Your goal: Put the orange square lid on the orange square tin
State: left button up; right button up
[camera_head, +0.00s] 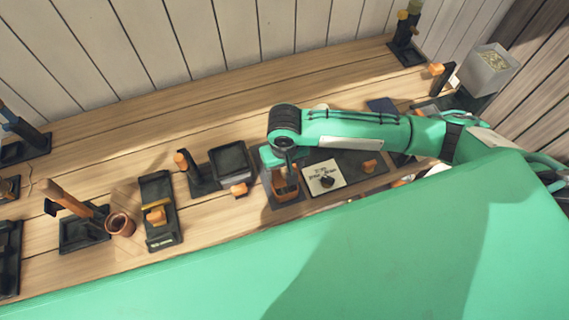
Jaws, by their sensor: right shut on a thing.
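My right arm comes in from the right, and my right gripper (280,180) points down over the wooden bench. It is shut on an orange piece (286,188), which I take to be the orange square lid. The piece shows low between the fingers, above a dark square base (291,201). The gripper and wrist cover much of this spot, so I cannot tell the orange tin apart from the lid or see whether they touch. My left gripper is not in view.
The wooden bench (150,120) is clear at the back. A dark box (231,160) stands close left of the gripper; a white card (325,172) lies close right. Further left are a dark tray (160,190) and a brown cup (120,224). A grey box (487,70) stands back right.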

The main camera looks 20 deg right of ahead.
jog(key=shift+a+f, duration=0.1)
jog(key=shift+f, duration=0.85)
notch_tip(320, 180, down, 2)
jog(key=shift+f+b, duration=0.15)
jog(key=shift+b, duration=0.2)
jog(key=shift+f, duration=0.55)
jog(key=shift+f+p, duration=0.25)
jog(key=shift+p, duration=0.85)
jog(key=shift+p, duration=0.5)
jog(key=shift+f+p, duration=0.5)
jog(key=shift+p, duration=0.2)
dwell(1.3)
